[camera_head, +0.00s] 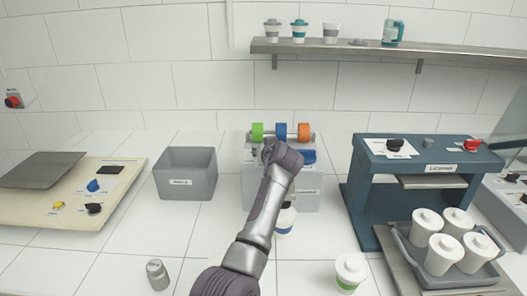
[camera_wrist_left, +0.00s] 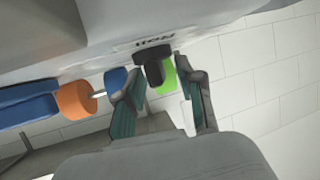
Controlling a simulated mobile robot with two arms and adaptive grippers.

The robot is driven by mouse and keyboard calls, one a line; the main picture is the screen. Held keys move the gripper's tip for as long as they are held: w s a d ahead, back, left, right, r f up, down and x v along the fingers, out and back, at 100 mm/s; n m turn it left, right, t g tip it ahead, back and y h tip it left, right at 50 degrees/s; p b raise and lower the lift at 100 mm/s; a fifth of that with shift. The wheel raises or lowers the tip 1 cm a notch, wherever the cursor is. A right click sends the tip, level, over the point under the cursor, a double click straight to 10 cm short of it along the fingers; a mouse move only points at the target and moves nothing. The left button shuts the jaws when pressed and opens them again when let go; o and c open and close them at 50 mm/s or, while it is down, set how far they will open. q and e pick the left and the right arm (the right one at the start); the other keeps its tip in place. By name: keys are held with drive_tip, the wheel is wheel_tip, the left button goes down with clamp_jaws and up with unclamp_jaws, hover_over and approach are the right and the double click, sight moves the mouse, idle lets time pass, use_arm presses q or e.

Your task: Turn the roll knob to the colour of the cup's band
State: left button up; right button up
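The roll machine (camera_head: 297,196) stands on the counter against the back wall. Green (camera_head: 257,132), blue (camera_head: 281,131) and orange (camera_head: 304,132) rolls sit on its top bar. My left gripper (camera_wrist_left: 160,72) is at the front of the machine; its fingers are apart on either side of the black roll knob (camera_wrist_left: 154,70), under an upside-down "Roll" label. I cannot tell whether they touch it. My forearm hides most of the knob in the head view. My right gripper is out of view.
A grey bin (camera_head: 186,174) stands left of the machine, and a blue lid press (camera_head: 369,188) stands right. A grey crate (camera_head: 458,282) holds several cups.

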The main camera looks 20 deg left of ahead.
use_arm(q)
wheel_tip(320, 180, up, 10)
drive_tip(key=shift+f, duration=0.1)
idle(0.4)
